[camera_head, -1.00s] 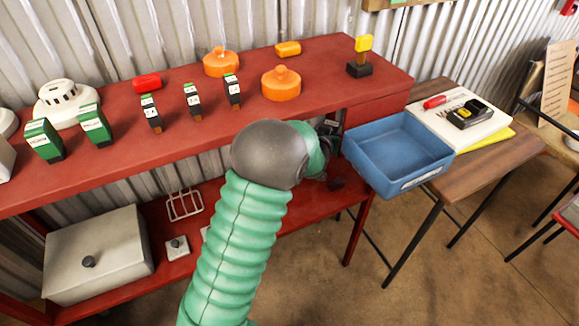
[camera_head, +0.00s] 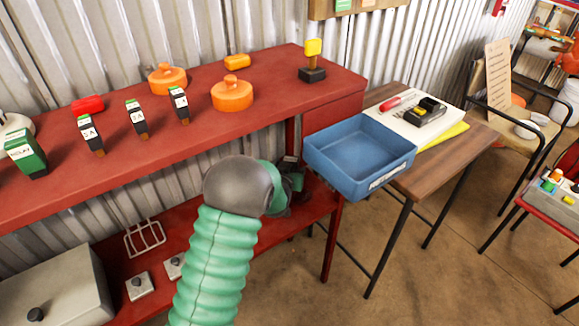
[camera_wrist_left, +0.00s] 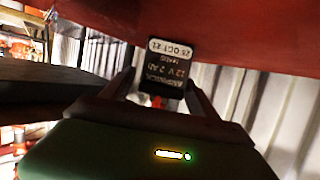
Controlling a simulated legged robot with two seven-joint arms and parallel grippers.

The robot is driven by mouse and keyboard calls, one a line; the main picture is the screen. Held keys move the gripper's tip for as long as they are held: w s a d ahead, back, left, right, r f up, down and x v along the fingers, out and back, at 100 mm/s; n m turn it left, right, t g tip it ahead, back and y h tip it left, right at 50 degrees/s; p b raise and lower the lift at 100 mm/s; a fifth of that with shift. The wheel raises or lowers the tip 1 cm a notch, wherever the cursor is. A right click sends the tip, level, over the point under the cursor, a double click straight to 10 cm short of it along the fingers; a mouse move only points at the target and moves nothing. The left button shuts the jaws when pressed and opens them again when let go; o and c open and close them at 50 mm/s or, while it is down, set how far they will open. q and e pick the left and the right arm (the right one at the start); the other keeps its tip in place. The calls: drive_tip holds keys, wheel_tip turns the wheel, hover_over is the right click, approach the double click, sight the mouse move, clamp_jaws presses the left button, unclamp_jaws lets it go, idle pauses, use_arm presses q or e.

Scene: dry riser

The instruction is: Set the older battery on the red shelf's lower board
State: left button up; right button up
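My left gripper (camera_head: 290,182) is beyond its grey wrist, between the upper and lower boards near the shelf's right end. In the left wrist view it is shut on a dark battery (camera_wrist_left: 166,68), whose label appears upside down and reads 25 OCT 21. The battery is close to a red surface; I cannot tell whether it touches. The red shelf's lower board (camera_head: 200,290) is partly hidden by my left arm. The upper board (camera_head: 325,95) is above it. My right gripper is not in view.
A blue bin (camera_head: 360,155) stands at the shelf's right end, beside a wooden table (camera_head: 470,143). A wire rack (camera_head: 144,238), small grey plates (camera_head: 139,286) and a grey box (camera_head: 60,290) are on the lower board. Orange domes (camera_head: 232,94) and small labelled units stand on the upper board.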

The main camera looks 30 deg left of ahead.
use_arm(q)
drive_tip(key=shift+s+d+r, duration=0.1)
drive_tip(key=shift+s+r, duration=0.05)
drive_tip(key=shift+s, duration=0.05)
drive_tip(key=p+v, duration=0.4)
drive_tip(key=v, duration=0.6)
drive_tip(key=shift+s+d+r, duration=0.2)
drive_tip(key=shift+s+r, duration=0.05)
drive_tip(key=shift+s, duration=0.05)
drive_tip(key=shift+s+d, duration=0.2)
drive_tip(key=shift+s, duration=0.1)
drive_tip(key=s+d+f+m+g+h, duration=0.2)
drive_tip(key=s+d+g, duration=0.3)
drive_tip(key=s+d, duration=0.3)
drive_tip(key=s+d+f+m+g+h, duration=0.2)
drive_tip(key=s+d+g, duration=0.3)
drive_tip(key=s, duration=0.8)
drive_tip(key=d+h, duration=0.1)
drive_tip(key=d, duration=0.2)
drive_tip(key=shift+s+f, duration=0.2)
drive_tip(key=shift+s, duration=0.15)
